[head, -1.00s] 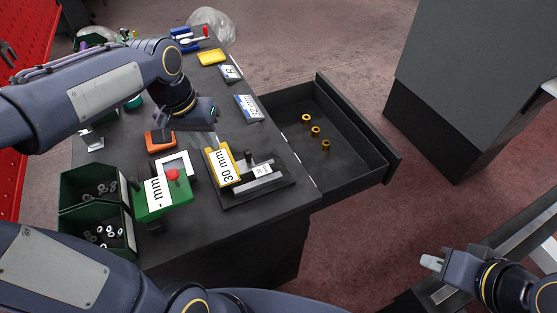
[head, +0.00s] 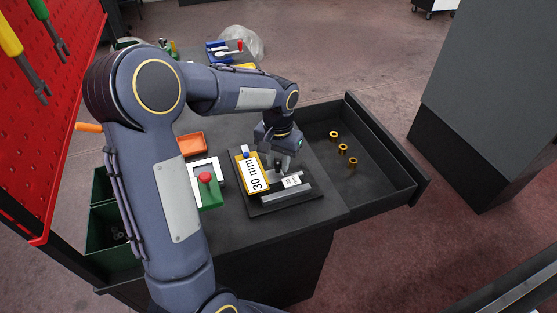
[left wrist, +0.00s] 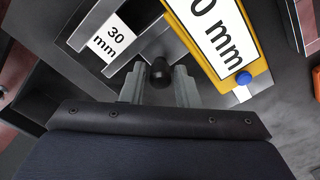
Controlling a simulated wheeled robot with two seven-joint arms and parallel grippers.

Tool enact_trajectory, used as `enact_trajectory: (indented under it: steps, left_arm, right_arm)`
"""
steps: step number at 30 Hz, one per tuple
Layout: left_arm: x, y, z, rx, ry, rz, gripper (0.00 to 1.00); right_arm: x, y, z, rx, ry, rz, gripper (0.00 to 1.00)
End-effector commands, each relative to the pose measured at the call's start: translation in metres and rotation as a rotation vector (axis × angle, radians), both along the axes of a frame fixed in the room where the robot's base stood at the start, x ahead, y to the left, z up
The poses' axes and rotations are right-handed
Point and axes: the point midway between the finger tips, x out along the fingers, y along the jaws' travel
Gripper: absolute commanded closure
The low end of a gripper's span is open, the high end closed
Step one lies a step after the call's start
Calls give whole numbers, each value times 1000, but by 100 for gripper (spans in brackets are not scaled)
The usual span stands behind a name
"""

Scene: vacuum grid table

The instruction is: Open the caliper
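The caliper (head: 287,197) is a grey metal tool with a white label, lying on a dark plate (head: 257,211) near the table's right edge. In the left wrist view its label (left wrist: 113,38) reads 30 mm, and a black knob (left wrist: 161,74) stands up from it. My left gripper (head: 281,166) is over the caliper. In the left wrist view its two fingers (left wrist: 160,86) stand apart, one on each side of the knob, with small gaps showing. Whether they touch it is hard to tell. My right gripper is out of view.
A yellow-framed 30 mm sign (head: 251,177) with a blue knob lies close left of the caliper. An open drawer (head: 376,180) with gold rings is on the right.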

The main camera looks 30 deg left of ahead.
Motion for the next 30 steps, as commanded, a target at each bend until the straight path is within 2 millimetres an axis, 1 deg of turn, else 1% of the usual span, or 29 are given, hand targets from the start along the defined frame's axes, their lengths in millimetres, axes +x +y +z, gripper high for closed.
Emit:
enact_trajectory:
  steps: [8,15,23,30]
  left_arm:
    - [0,0,-3,0,0,1,72]
    - [0,0,-2,0,0,0,100]
    - [1,2,-2,0,1,1,100]
    - [21,25,-1,-1,1,4,100]
  right_arm:
    - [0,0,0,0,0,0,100]
    - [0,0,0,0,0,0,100]
    - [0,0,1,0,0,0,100]
    - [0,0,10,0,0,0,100]
